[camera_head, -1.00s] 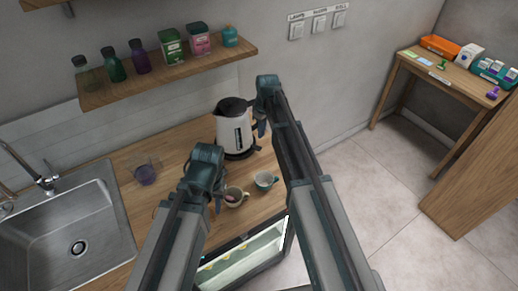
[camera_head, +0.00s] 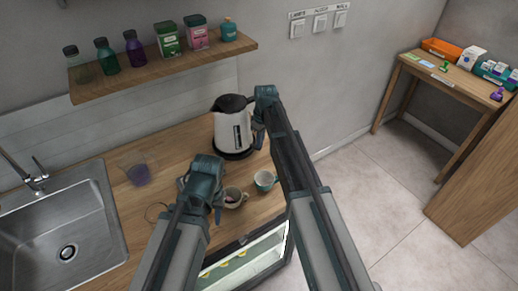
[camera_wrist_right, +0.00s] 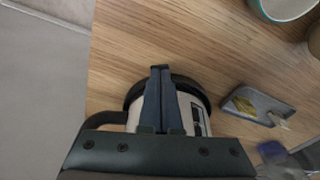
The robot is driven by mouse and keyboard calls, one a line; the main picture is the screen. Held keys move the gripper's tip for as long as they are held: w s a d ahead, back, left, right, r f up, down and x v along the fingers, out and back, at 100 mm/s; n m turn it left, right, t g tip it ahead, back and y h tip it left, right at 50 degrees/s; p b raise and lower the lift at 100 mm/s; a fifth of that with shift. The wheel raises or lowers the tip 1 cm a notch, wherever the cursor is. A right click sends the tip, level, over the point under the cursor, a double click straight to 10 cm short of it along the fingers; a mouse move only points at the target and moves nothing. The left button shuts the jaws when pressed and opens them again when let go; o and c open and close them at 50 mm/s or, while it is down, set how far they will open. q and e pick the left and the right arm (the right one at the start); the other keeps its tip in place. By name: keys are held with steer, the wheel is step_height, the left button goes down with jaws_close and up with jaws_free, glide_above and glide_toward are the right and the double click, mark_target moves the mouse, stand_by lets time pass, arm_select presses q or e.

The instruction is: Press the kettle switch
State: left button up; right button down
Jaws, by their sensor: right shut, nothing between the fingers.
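The kettle (camera_head: 230,132), white with a black lid, base and handle, stands upright at the back of the wooden counter. In the right wrist view the kettle (camera_wrist_right: 185,112) lies beneath my fingers, partly covered by them. I cannot make out its switch. My right gripper (camera_head: 261,132) is at the kettle's right, handle side; its fingers (camera_wrist_right: 160,70) are shut and empty. I cannot tell whether they touch the kettle. My left gripper (camera_head: 217,210) hangs over the counter in front of the kettle, beside a cup; its finger opening is unclear.
A brown-rimmed cup (camera_head: 233,197) and a teal cup (camera_head: 265,182) stand in front of the kettle. A small grey tray (camera_wrist_right: 258,104) lies beside the kettle. A glass (camera_head: 138,172) and the sink (camera_head: 95,215) are left. A shelf (camera_head: 165,70) with jars hangs above.

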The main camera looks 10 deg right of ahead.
arm_select(q)
steer(key=shift+f, duration=0.1)
arm_select(e)
steer(key=shift+f, duration=0.1)
